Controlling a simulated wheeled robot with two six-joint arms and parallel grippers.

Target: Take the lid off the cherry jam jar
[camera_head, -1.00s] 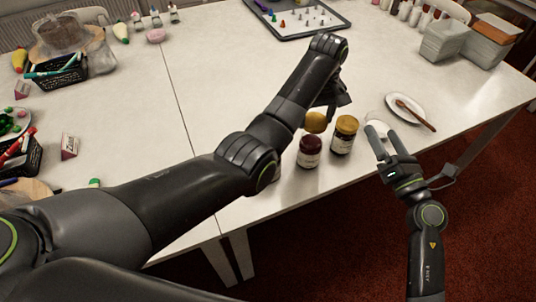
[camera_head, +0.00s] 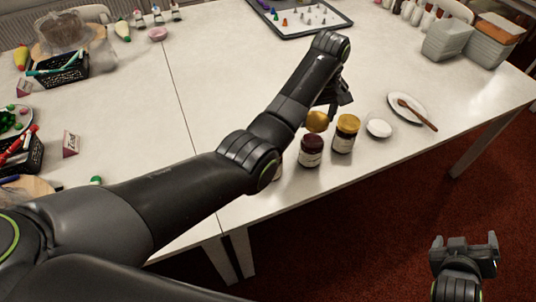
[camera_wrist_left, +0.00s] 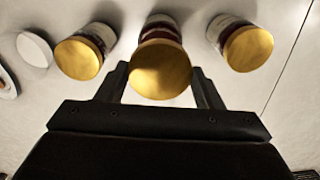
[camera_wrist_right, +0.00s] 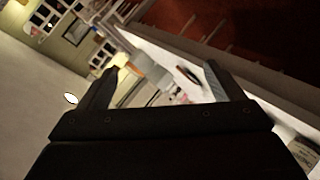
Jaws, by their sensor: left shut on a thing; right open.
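My left gripper (camera_wrist_left: 160,90) is shut on a gold lid (camera_wrist_left: 160,72), which also shows in the head view (camera_head: 317,121). The lid is tilted and held just behind and above a dark red jar (camera_head: 311,152), whose dark top shows uncovered. Its label is too small to read. To its right stands a jar with a gold lid on (camera_head: 346,133); its lid also shows in the left wrist view (camera_wrist_left: 78,58). Another gold-lidded jar (camera_wrist_left: 247,48) is mostly hidden behind my left arm in the head view. My right gripper (camera_head: 464,240) is open and empty, off the table's front edge.
A small white dish (camera_head: 379,128) lies right of the jars, beside a plate with a wooden spoon (camera_head: 418,115). Bins (camera_head: 450,40) and a tray of small pieces (camera_head: 300,20) stand further back. A black basket (camera_head: 62,70) is at left. The table middle is clear.

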